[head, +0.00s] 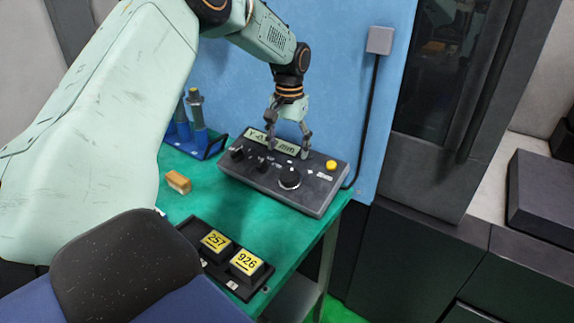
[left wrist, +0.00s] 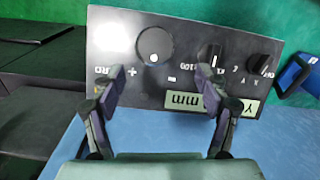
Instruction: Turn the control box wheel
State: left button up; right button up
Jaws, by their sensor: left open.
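The dark grey control box (head: 232,170) lies on the green table, with a display, several knobs and a yellow button (head: 331,165). Its wheel (head: 289,179) is a round black knob right of the box's middle. My left gripper (head: 289,153) is open and empty over the display side of the box, beyond the wheel. In the left wrist view the wheel (left wrist: 155,45) shows a white dot on its lower edge. There the open fingers (left wrist: 158,84) stand to either side below it, apart from it. My right gripper is not in view.
A wooden-looking block (head: 178,182) lies left of the box. A black tray (head: 190,227) with yellow labels 257 and 926 is at the front. A blue holder (head: 196,143) stands behind left. A black cable runs down the blue panel (head: 350,60) behind the box.

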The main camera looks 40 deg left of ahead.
aim_at(289, 173)
pick_arm(q)
jog(key=shift+d+f, duration=0.25)
jog(key=shift+d, duration=0.2)
jog(key=shift+s+d+f, duration=0.15)
jog(key=shift+d+f, duration=0.05)
jog(key=shift+f, duration=0.35)
jog(key=shift+s+d+f, duration=0.15)
jog(key=shift+d+f, duration=0.05)
jog(key=shift+f, duration=0.3)
jog(key=f, duration=0.2)
jog(key=a+f, duration=0.1)
jog(key=f, duration=0.1)
jog(key=shift+w+a+f, duration=0.1)
jog(key=shift+w+f, duration=0.05)
jog(key=shift+f, duration=0.2)
jog(key=shift+d+r, duration=0.25)
jog(key=shift+d, duration=0.2)
jog(key=shift+a+f, duration=0.3)
jog(key=shift+a, duration=0.1)
jog(key=c, duration=0.5)
jog(key=shift+d+r, duration=0.1)
jog(key=shift+d, duration=0.1)
jog(key=shift+c, duration=1.2)
jog(key=c, duration=0.4)
